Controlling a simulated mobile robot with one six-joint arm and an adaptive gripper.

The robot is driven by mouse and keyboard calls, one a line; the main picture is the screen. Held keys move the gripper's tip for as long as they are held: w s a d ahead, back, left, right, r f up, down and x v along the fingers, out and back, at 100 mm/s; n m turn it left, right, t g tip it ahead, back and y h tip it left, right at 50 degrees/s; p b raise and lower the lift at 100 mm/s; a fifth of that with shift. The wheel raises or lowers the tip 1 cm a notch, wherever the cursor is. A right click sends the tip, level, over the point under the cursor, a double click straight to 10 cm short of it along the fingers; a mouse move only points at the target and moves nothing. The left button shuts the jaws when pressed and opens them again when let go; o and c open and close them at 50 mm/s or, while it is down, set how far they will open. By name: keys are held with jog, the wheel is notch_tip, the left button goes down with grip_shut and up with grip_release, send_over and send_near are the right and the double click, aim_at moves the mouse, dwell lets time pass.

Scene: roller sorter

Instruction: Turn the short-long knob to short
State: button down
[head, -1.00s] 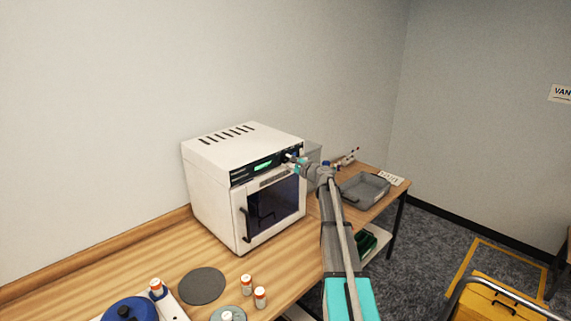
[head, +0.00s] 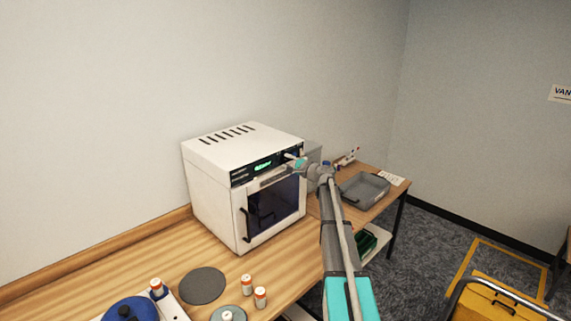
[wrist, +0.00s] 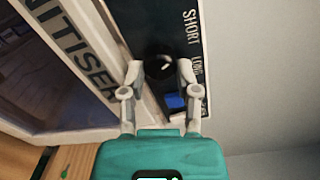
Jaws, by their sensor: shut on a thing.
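The short-long knob (wrist: 158,66) is a dark round knob with a small pale mark, on the black control panel of the white sanitiser cabinet (head: 212,185). In the wrist view the word SHORT (wrist: 190,27) is printed above and right of it, and LONG (wrist: 196,68) to its right. My gripper (wrist: 159,73) is shut on the knob, one grey fingertip on each side. In the head view my gripper (head: 291,157) reaches the right end of the panel and hides the knob. I cannot tell exactly which label the mark points at.
A blue button or block (wrist: 175,100) sits just below the knob, between my fingers. The cabinet door (head: 275,203) is closed. A grey tray (head: 386,181) is on the right.

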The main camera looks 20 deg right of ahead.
jog(key=shift+s+a+f, duration=0.1)
jog(key=shift+s+a, duration=0.05)
jog(key=shift+a, duration=0.05)
jog(key=shift+c, duration=1.7)
grip_release()
jog(key=shift+d, duration=0.15)
jog(key=v, duration=0.7)
jog(key=shift+s, duration=0.4)
jog(key=shift+d, duration=0.15)
